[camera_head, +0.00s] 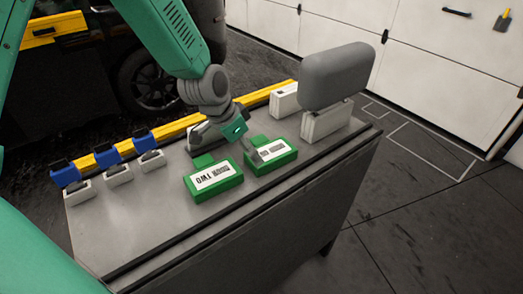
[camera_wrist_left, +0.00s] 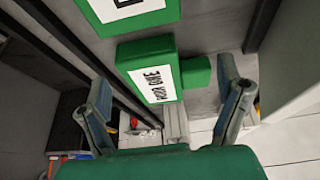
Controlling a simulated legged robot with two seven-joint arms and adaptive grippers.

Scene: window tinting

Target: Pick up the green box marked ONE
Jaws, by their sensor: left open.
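The green box marked ONE (camera_head: 281,159) lies on the grey table, its white label up and partly covered by a finger of my left gripper (camera_head: 229,147). In the left wrist view the same box (camera_wrist_left: 148,70) shows its label, with a smaller green block at its right side. My left gripper (camera_wrist_left: 166,78) is open there, its two fingers spread to either side of the box's near part. I see no grip on it; whether a finger touches it I cannot tell. My right gripper is not in view.
A second green box marked TWO (camera_head: 213,180) lies close to the left. A grey rounded pad (camera_head: 338,76) stands on a white block at the right. Small white blocks (camera_head: 118,174) and blue holders (camera_head: 108,153) line the left. A yellow bar (camera_head: 268,93) runs along the back edge.

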